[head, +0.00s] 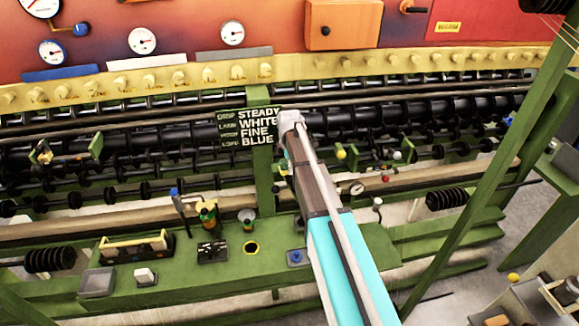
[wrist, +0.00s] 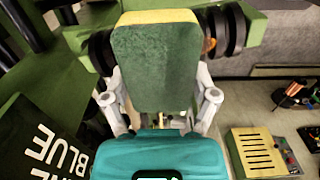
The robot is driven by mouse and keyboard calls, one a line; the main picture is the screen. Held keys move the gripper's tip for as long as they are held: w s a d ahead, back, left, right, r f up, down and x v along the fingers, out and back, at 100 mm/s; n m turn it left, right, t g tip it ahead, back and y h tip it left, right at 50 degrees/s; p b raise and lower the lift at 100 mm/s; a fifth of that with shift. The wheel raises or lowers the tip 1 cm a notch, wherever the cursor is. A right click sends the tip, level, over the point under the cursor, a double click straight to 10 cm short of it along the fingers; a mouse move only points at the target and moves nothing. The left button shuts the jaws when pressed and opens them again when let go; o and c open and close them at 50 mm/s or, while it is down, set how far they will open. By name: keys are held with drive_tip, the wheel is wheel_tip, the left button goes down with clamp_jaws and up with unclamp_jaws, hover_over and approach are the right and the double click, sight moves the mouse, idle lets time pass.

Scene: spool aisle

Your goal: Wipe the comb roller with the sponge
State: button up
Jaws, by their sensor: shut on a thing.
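In the wrist view, my gripper (wrist: 160,95) is shut on the sponge (wrist: 157,65), a block with a dark green face and a yellow edge at its far end. Black roller discs (wrist: 101,52) show on both sides of the sponge. I cannot tell whether the sponge touches them. In the head view, several dark rollers (head: 440,112) with black discs run across the green machine, and I cannot tell for certain which is the comb roller. My arm reaches up to them beside the sign, and it hides my gripper and the sponge there.
A black sign (head: 247,128) stands close left of my arm. A green bench (head: 225,268) below carries a grey tray (head: 97,282), small cups and levers. A slanted green post (head: 490,165) stands at right. Grey floor shows beyond it.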

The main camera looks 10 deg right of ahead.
sight(286, 160)
drive_tip(key=shift+w+a, duration=0.2)
drive_tip(key=shift+w, duration=1.3)
drive_tip(key=shift+r, duration=0.1)
drive_tip(key=shift+r+p, duration=2.95)
drive_tip(key=shift+p, duration=0.2)
drive_tip(key=shift+r, duration=0.1)
wheel_tip(286, 160, up, 3)
drive_tip(key=p, duration=0.3)
